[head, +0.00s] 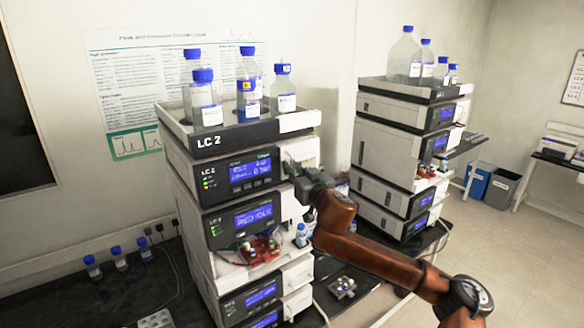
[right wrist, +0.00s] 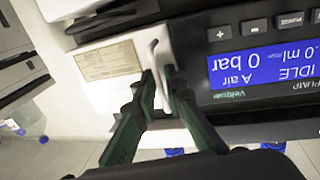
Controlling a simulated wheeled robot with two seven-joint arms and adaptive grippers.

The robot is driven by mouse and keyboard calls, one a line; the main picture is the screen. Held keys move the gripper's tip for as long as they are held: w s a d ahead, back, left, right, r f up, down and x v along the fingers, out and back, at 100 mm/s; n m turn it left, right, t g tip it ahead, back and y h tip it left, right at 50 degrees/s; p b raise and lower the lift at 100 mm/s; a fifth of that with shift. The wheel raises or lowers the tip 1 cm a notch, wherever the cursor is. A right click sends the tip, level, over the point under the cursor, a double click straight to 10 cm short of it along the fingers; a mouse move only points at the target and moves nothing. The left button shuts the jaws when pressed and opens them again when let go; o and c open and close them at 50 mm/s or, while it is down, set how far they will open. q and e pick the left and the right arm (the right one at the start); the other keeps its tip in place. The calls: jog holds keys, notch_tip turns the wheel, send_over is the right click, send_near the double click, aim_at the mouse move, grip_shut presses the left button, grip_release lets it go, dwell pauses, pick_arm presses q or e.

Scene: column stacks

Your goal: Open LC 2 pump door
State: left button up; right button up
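The LC 2 stack stands left of centre in the head view. Its pump module (head: 235,178) has a lit blue display, and the white pump door (head: 300,150) is at its right, partly hidden by my gripper. In the right wrist view, which is upside down, the door (right wrist: 108,60) carries a beige label and a slim raised handle (right wrist: 155,48) beside the display (right wrist: 262,62). My right gripper (right wrist: 159,78) has its two dark green fingers close together on either side of the handle, seemingly shut on it. The door looks about flush with the front. My left gripper is not in view.
A tray (head: 232,139) with blue-capped bottles tops the stack. A second stack (head: 405,140) stands at the right, behind my right arm. Small bottles (head: 118,258) stand on the dark bench at left. A vial holder (head: 341,288) lies on the bench in front.

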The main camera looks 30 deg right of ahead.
grip_shut()
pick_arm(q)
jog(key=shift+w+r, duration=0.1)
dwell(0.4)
